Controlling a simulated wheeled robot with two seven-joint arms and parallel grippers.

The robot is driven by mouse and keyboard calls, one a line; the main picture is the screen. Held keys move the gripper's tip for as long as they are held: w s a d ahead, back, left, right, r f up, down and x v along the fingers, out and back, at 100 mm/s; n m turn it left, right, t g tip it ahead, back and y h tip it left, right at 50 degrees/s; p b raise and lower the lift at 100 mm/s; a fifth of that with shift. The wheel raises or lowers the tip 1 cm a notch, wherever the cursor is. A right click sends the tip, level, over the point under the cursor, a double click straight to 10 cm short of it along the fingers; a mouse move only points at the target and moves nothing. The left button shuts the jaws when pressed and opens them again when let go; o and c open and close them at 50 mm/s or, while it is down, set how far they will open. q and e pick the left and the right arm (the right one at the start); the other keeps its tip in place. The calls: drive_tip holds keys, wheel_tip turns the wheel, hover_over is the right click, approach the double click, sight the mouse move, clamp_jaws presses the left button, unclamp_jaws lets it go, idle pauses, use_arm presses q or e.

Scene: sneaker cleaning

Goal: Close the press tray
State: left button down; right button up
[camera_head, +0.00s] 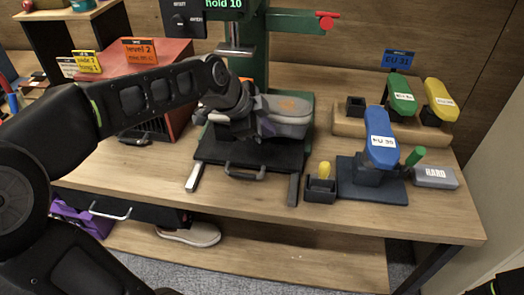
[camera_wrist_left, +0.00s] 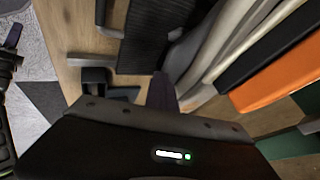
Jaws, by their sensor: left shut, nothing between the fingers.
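The press tray (camera_head: 225,153) is a black plate with a front handle (camera_head: 245,173). It stands out in front of the green press (camera_head: 253,60), over two grey rails. A grey sneaker with an orange patch (camera_head: 289,104) sits on it. My left gripper (camera_head: 247,128) is over the tray, close beside the sneaker, shut and empty; my arm hides part of the shoe. In the left wrist view, the fingers (camera_wrist_left: 161,92) show beside the sneaker's pale sole (camera_wrist_left: 225,45) and the ribbed tray (camera_wrist_left: 150,35). Whether they touch the shoe is unclear.
A red box (camera_head: 165,55) stands left of the press. A blue-topped stand (camera_head: 381,140), a small black holder (camera_head: 320,190) and a grey block (camera_head: 436,177) are at right. The table's front edge is clear. Another shoe (camera_head: 190,235) lies on the lower shelf.

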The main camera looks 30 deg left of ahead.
sight(269, 100)
use_arm(q)
drive_tip(key=w+a, duration=0.1)
drive_tip(key=w, duration=0.2)
drive_tip(key=w+a, duration=0.1)
drive_tip(key=w, duration=0.2)
drive_tip(key=w+a, duration=0.1)
drive_tip(key=w, duration=0.1)
drive_tip(key=shift+w+b, duration=0.4)
drive_tip(key=shift+w+a+r, duration=0.15)
use_arm(e)
drive_tip(key=shift+s+f, duration=0.1)
drive_tip(key=shift+f, duration=0.4)
drive_tip(key=shift+s, duration=0.1)
